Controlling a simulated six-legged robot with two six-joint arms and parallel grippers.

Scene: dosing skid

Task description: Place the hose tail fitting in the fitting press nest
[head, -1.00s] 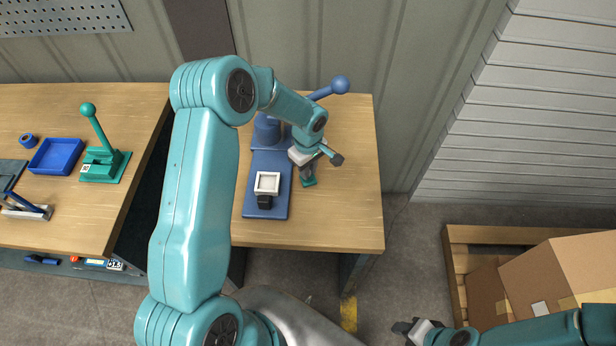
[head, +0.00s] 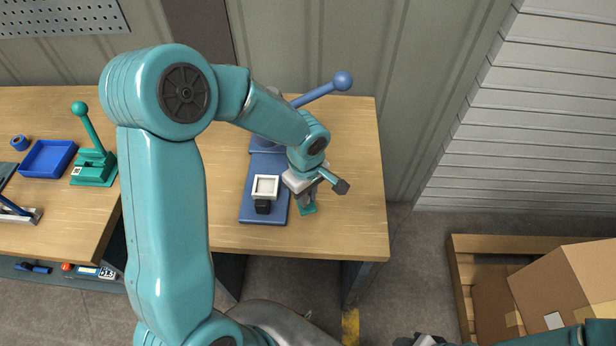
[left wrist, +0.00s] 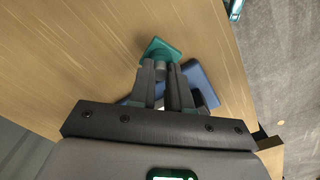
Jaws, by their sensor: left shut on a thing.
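My left gripper (head: 306,197) is shut on a small green fitting (head: 308,209), taken to be the hose tail fitting. It is just right of the blue press (head: 278,207) on the right-hand table. The press nest, a white square frame (head: 265,179), looks empty and sits on the blue base, left of the gripper. My right gripper (head: 420,341) is cut off at the bottom edge.
The blue press lever with its ball (head: 343,81) rises behind my left wrist. The table (head: 352,225) is clear to the right and front. A green press (head: 94,165) and a blue tray (head: 47,159) stand on the left table. Cardboard boxes (head: 570,285) sit lower right.

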